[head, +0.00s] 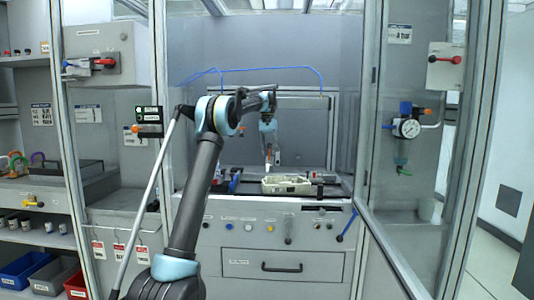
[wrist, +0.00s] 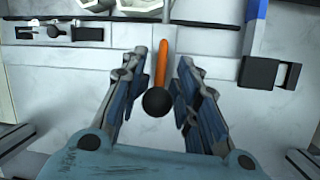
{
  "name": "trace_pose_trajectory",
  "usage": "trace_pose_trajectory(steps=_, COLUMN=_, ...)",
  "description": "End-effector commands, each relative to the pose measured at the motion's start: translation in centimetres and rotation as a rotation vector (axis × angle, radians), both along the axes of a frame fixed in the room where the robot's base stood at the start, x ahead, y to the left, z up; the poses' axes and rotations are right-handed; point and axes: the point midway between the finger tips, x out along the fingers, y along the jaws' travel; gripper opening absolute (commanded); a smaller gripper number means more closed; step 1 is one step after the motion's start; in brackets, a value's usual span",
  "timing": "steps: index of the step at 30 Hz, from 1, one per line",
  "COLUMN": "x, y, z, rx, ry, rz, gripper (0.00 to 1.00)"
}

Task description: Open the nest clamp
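An orange lever (wrist: 161,63) with a black ball knob (wrist: 157,102) shows in the wrist view and looks like the nest clamp's handle. My gripper (wrist: 160,62) is open, with one finger on each side of the lever. In the head view my gripper (head: 269,156) hangs down inside the cell, behind a pale part (head: 287,184) on the work deck. The clamp's body cannot be made out clearly there.
A blue post with a black block (wrist: 268,72) stands right of the gripper in the wrist view. A black fitting (wrist: 87,34) lies at the upper left. The glass door (head: 415,150) is open at the right. A control panel with knobs (head: 288,226) fronts the deck.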

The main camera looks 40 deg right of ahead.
Motion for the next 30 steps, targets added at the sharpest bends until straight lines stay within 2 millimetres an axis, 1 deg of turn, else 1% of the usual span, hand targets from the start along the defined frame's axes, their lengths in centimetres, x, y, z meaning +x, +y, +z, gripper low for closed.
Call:
trace_pose_trajectory(steps=5, x=0.4, y=-0.2, z=1.0, rx=0.0, ry=0.0, rz=0.0, gripper=0.29)
trace_pose_trajectory(steps=13, x=1.3, y=-0.7, z=4.3, rx=0.0, ry=0.001, rz=0.001, gripper=0.29)
trace_pose_trajectory(steps=18, x=1.8, y=-1.0, z=5.8, rx=0.0, ry=0.001, rz=0.001, gripper=0.29)
trace_pose_trajectory(steps=24, x=2.1, y=-1.1, z=6.8, rx=0.0, ry=0.001, rz=0.001, gripper=0.29)
trace_pose_trajectory(steps=30, x=2.2, y=-1.1, z=7.0, rx=0.0, ry=0.001, rz=0.001, gripper=0.29)
